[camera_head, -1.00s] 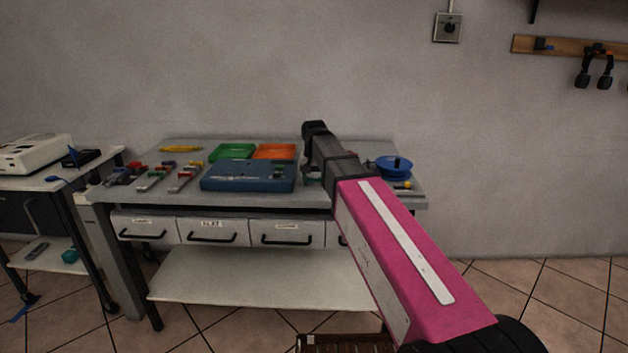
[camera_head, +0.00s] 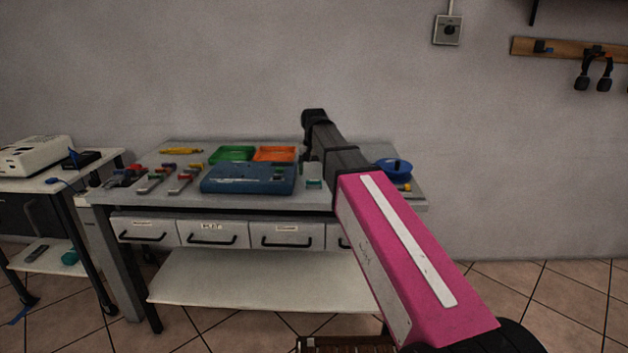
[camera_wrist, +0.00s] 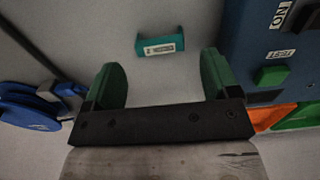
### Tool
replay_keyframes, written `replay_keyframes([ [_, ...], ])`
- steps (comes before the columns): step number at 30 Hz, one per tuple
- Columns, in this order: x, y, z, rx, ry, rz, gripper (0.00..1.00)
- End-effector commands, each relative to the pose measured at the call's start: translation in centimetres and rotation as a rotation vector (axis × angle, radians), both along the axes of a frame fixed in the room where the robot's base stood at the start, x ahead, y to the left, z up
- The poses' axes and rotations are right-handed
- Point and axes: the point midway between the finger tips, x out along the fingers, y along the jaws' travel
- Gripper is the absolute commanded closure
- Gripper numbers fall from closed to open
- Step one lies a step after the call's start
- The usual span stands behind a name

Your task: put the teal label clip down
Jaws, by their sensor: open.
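The teal label clip (camera_wrist: 160,44) lies on the pale bench top in the wrist view, its white label with dark print showing. My gripper (camera_wrist: 163,80) is open, its two green fingers spread wide with nothing between them. The clip is ahead of the fingertips and apart from them. My fingers are hidden there.
A blue box (camera_head: 247,180) stands left of my arm, with a green tray (camera_head: 232,153) and an orange tray (camera_head: 275,153) behind it. A blue spool (camera_head: 394,167) is to the right. Several small tools lie on the bench's left part.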

Motion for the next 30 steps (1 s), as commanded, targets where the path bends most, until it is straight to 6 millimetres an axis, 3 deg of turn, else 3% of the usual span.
replay_keyframes([
  [6,0.1,0.0,4.0,0.001,-0.002,0.000,0.18],
  [13,0.1,0.0,6.7,0.000,-0.001,0.000,0.18],
  [30,0.0,0.0,7.5,0.000,0.000,0.000,0.18],
])
